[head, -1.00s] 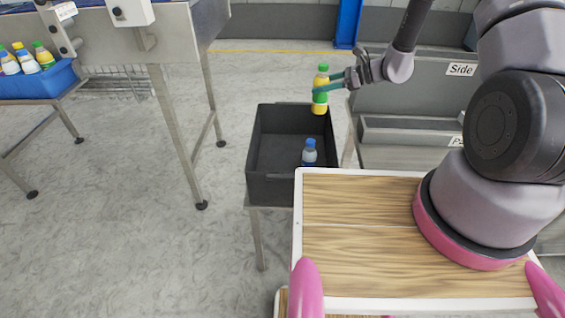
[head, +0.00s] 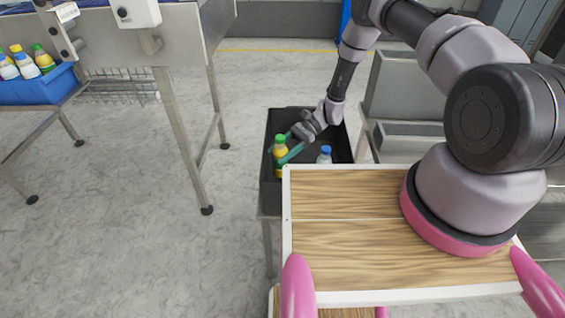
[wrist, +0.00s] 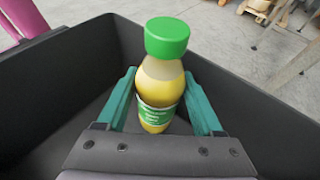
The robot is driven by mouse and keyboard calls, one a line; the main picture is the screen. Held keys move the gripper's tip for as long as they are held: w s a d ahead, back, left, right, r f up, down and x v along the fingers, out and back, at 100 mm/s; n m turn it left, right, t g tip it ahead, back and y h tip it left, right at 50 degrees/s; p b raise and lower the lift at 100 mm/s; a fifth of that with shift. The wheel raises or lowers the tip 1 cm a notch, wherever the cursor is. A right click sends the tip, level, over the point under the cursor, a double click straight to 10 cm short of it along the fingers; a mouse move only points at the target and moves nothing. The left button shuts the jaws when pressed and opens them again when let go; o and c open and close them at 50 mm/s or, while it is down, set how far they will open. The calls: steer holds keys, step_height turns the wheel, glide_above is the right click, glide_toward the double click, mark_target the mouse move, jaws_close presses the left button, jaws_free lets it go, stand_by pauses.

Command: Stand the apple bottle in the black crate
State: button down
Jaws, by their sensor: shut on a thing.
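The apple bottle, yellow with a green cap and green label (head: 279,158), is upright inside the black crate (head: 340,126), toward its left side. It also shows in the wrist view (wrist: 160,82), between the teal fingers. My gripper (head: 286,153) is shut on the bottle and reaches down into the crate from the right. In the wrist view the crate's dark walls (wrist: 66,72) surround the bottle. The bottle's base is hidden, so I cannot tell whether it touches the crate floor.
A blue-capped bottle (head: 325,155) stands in the crate to the right of the apple bottle. A wooden-topped surface (head: 340,245) is in front of the crate. A blue bin (head: 40,88) with several bottles is at the far left, beside a metal conveyor frame (head: 180,130).

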steer(key=shift+f, duration=2.15)
steer(key=shift+c, duration=0.2)
jaws_free()
steer(key=shift+f, duration=0.15)
steer(key=v, duration=0.7)
steer(key=shift+d+r, duration=0.25)
